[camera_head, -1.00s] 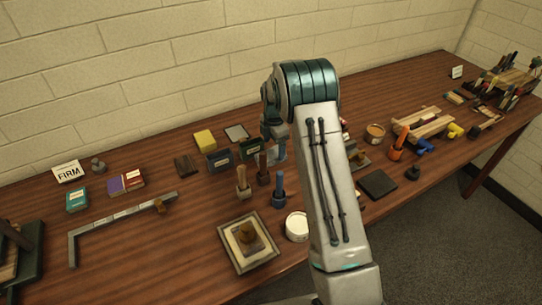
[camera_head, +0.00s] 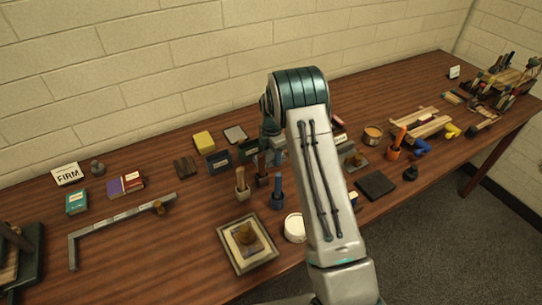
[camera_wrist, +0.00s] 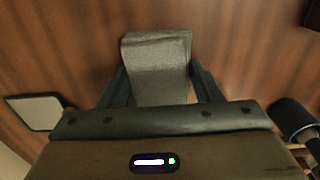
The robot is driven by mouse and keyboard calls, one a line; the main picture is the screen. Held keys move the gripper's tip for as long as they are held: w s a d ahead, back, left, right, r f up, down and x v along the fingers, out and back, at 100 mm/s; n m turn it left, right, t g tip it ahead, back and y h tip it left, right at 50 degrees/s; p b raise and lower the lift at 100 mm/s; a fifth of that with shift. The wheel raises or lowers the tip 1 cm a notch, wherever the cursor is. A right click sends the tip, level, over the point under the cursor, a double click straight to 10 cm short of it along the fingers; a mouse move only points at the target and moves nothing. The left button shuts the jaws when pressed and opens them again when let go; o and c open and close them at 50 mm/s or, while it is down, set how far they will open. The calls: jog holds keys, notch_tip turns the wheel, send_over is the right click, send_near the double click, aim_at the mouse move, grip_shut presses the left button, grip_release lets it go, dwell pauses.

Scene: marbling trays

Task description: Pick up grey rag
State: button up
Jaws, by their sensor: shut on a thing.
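The grey rag (camera_wrist: 157,58) is a pale grey, folded-looking cloth at the upper middle of the wrist view. My gripper (camera_wrist: 161,82) has one dark finger on each side of it and is shut on the rag. The wood tabletop shows behind the rag; I cannot tell whether the rag touches it. In the head view my arm covers most of the gripper, and I cannot make out the rag there.
A flat pale square (camera_wrist: 36,111) lies left of my gripper and a dark cylinder (camera_wrist: 292,118) is at right. In the head view, brushes, a white tub (camera_head: 294,228) and a framed tray (camera_head: 248,268) stand near my arm. A wall runs behind the table.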

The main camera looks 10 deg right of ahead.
aim_at(272, 154)
jog(key=shift+r, duration=0.15)
notch_tip(272, 154, up, 4)
jog(key=shift+f+b, duration=0.2)
jog(key=shift+b, duration=0.7)
jog(key=s+d+r+b, duration=0.3)
jog(key=s+d+r, duration=0.2)
jog(key=d, duration=0.5)
notch_tip(272, 154, up, 2)
jog(key=shift+s+d+r, duration=0.1)
jog(key=shift+s+d, duration=0.05)
jog(key=shift+s, duration=0.15)
jog(key=shift+o, duration=0.4)
